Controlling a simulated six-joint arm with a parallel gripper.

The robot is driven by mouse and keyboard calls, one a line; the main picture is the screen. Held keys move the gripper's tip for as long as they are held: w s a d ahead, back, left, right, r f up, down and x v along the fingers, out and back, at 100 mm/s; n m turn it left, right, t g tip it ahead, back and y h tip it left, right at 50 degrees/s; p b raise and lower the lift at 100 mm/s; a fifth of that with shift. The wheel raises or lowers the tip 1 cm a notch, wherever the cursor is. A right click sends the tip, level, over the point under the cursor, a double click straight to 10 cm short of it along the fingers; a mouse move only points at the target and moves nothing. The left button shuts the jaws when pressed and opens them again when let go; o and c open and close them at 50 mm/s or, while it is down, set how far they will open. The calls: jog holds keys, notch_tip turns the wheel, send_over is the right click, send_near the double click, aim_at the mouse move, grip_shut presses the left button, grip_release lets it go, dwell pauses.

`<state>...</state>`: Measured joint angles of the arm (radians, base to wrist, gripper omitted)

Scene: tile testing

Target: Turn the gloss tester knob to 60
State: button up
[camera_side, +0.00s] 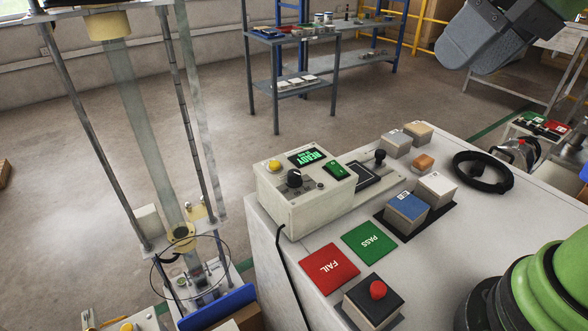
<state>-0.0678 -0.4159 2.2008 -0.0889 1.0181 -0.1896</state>
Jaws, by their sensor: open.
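The gloss tester (300,211) is a cream box at the left end of the white bench. Its black knob (294,178) sits on the sloped top panel. The knob's marks are too small to read, so I cannot tell its setting. A display (307,157) shows green text reading "READY", with a small green panel (336,170) beside it. A yellow button (274,165) is behind the knob. My gripper (455,55) is grey, at the top right, high above the bench and well apart from the tester. It is open and holds nothing that I can see.
Green PASS (370,243) and red FAIL (330,268) pads lie in front of the tester. Tile blocks (406,212) stand on a black mat. A black ring (482,172), a red button box (374,301) and a black lever (380,158) are nearby. A tall tube rig (147,130) stands left.

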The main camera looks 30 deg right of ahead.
jog(key=w+a+n+g, duration=0.2)
jog(key=w+n, duration=0.1)
jog(key=w, duration=0.3)
jog(key=n+g+h, duration=0.2)
jog(key=n+g, duration=0.1)
jog(key=n, duration=0.4)
send_over(294, 172)
notch_tip(294, 172, down, 14)
jog(key=shift+r, duration=0.1)
notch_tip(294, 172, down, 10)
jog(key=shift+r, duration=0.25)
jog(key=c, duration=0.9)
